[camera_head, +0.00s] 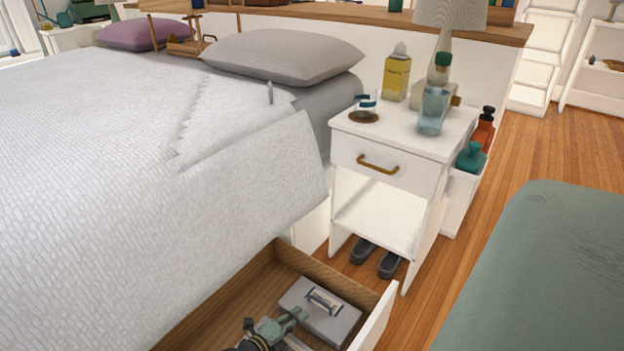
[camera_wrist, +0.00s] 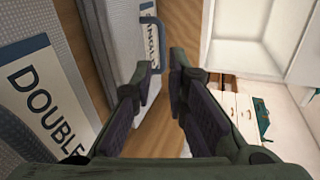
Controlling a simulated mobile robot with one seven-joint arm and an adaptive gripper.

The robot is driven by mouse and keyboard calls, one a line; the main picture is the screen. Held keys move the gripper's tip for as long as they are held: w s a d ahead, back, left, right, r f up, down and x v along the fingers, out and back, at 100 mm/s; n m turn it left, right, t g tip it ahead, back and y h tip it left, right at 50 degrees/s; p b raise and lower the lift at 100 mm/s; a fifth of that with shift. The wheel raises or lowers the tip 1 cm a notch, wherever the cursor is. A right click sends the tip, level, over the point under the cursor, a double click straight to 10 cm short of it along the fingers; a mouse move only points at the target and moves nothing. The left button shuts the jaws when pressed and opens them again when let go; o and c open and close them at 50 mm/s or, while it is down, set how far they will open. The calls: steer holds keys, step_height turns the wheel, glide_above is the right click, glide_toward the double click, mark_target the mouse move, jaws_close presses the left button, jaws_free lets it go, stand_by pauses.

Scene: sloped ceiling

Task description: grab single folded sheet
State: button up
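A grey folded sheet package (camera_head: 335,322) with a white and blue label lies in the open bed drawer. In the wrist view it is the grey pack (camera_wrist: 118,25) at the top, its label (camera_wrist: 149,30) partly cut off and hard to read. A second grey pack (camera_wrist: 60,20) at the left has a label reading DOUBLE (camera_wrist: 45,95). My gripper (camera_head: 296,317) is low over the drawer, beside the first pack. In the wrist view my gripper (camera_wrist: 160,72) has its fingertips apart, with wood between them. The left fingertip overlaps the first pack's edge; contact is unclear.
The drawer's white front (camera_head: 375,318) stands at the right of the packs. The bed (camera_head: 110,150) overhangs the drawer's left side. A white nightstand (camera_head: 400,140) with bottles and a lamp stands behind it, with dark slippers (camera_head: 377,258) beneath. A green surface (camera_head: 550,270) lies at the right.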

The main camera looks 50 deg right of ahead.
mark_target(319, 302)
steer(key=b+x, duration=0.1)
steer(key=x, duration=0.8)
steer(key=shift+s+d+b, duration=0.2)
steer(key=shift+s+b, duration=0.1)
steer(key=shift+b, duration=0.1)
jaws_close()
steer(key=shift+r, duration=0.15)
stand_by(0.4)
